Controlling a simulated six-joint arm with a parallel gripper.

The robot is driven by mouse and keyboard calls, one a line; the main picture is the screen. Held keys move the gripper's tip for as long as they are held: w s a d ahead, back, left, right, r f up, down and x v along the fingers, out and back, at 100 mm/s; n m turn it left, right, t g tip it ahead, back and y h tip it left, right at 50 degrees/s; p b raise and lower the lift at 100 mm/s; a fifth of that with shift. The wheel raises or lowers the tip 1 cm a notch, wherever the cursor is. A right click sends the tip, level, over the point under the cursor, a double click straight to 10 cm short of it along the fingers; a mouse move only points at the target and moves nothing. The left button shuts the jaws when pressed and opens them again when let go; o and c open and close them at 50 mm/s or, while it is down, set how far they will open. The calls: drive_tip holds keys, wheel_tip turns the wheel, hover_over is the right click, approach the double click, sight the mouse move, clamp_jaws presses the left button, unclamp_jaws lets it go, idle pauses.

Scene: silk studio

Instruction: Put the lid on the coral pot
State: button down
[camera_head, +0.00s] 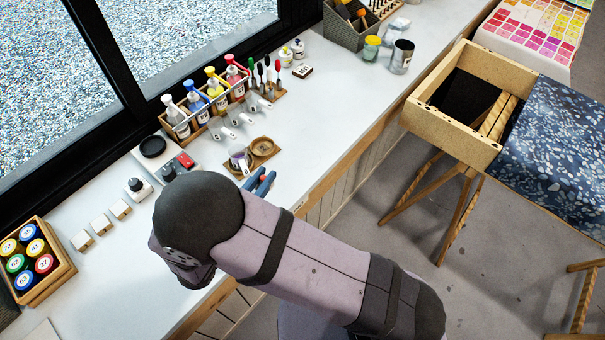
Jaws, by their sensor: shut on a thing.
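My gripper (259,182) shows only as two blue fingers past the edge of my arm, above the counter just in front of a small wooden tray (259,160). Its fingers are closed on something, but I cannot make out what. A small clear cup with purplish contents (239,157) stands on the left of that tray. A round wooden-brown piece (263,146) is on its right; I cannot tell whether it is a lid or a recess. I cannot pick out a coral-coloured pot for sure; my arm hides part of the counter.
A rack of coloured bottles (211,96) stands along the window, with clear scoops (220,129) in front. A crate of numbered pots (34,262) is at the left. A scale with a black pan (153,146) is left of the tray. The counter right of the tray is clear.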

drive_tip(key=s+a+n+t+y, duration=0.1)
drive_tip(key=s+a, duration=0.2)
drive_tip(key=a, duration=0.2)
drive_tip(key=shift+a+r+b, duration=0.25)
drive_tip(key=shift+r+b, duration=0.1)
drive_tip(key=shift+b, duration=0.05)
drive_tip(key=shift+s, duration=0.1)
drive_tip(key=shift+f+b, duration=1.65)
drive_tip(key=shift+f, duration=0.1)
drive_tip(key=shift+f, duration=0.35)
